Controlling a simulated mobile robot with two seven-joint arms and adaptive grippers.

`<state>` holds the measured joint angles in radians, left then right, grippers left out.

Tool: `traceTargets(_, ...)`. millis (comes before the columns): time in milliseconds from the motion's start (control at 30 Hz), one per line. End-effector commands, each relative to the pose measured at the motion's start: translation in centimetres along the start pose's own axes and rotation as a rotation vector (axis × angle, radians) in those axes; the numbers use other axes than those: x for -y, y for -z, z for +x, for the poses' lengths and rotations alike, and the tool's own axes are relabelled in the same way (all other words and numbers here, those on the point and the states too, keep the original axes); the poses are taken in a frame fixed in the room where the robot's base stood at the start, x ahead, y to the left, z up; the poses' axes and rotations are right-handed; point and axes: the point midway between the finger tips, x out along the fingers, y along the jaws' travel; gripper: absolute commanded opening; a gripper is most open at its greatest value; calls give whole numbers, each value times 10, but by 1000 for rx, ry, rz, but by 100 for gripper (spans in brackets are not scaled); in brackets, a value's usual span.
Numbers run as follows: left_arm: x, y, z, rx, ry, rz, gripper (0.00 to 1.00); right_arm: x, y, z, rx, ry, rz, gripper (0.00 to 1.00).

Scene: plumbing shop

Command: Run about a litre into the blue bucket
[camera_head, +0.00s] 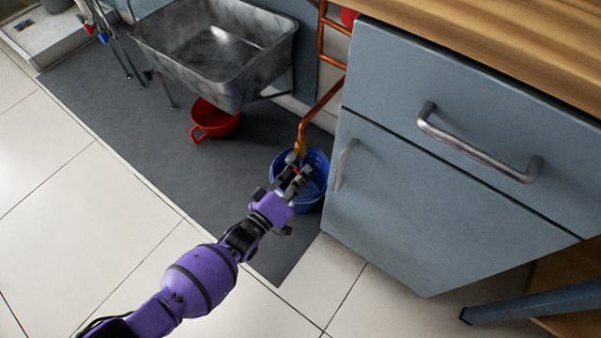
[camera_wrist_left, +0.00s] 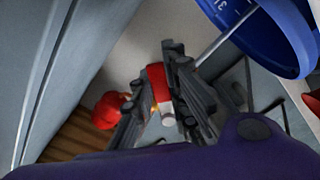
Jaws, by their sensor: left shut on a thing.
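The blue bucket (camera_head: 318,190) stands on the grey mat below a tap (camera_head: 300,148) at the end of a copper pipe. My left gripper (camera_head: 293,178) is at the tap, above the bucket in the head view, and hides part of both. In the left wrist view its fingers (camera_wrist_left: 167,100) are shut on a red tap handle (camera_wrist_left: 157,77). The bucket (camera_wrist_left: 262,38) shows there at the upper right, with pale markings. A thin pale line runs from beside the fingers to the bucket; I cannot tell if it is water or a wire. The water level cannot be read.
A blue-grey cabinet (camera_head: 440,170) stands close to the right of the bucket. A metal sink (camera_head: 215,50) is at the back, with a red container (camera_head: 214,121) below it. The copper pipe (camera_head: 322,100) runs up the wall. Tiled floor (camera_head: 110,205) at the left is clear.

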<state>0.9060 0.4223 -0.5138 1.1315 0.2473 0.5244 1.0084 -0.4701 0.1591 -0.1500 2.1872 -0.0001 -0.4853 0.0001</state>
Motion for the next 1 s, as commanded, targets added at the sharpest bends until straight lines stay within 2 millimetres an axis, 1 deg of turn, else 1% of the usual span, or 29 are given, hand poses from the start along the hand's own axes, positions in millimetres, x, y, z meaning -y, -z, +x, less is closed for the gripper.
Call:
traceTargets(67,0,-1,-1,2,1,0,0,0,0,0,0,0,0,0)
traceTargets(100,0,-1,-1,2,1,0,18,0,0,0,0,0,0,0)
traceTargets(200,0,-1,-1,2,1,-1,31,0,0,0,1,0,0,0)
traceTargets(233,0,-1,-1,2,1,-1,34,0,-1,0,2,0,0,0)
traceTargets(500,0,0,-1,1,0,-1,34,0,-4,2,8,-1,2,0)
traceTargets(633,1,-1,-8,1,2,-1,34,0,-3,2,6,-1,2,0)
traceTargets(767,1,-1,-29,2,2,0,34,0,-3,1,5,0,2,0)
traceTargets(1000,1,-1,-81,3,3,0,34,0,-2,1,4,0,1,0)
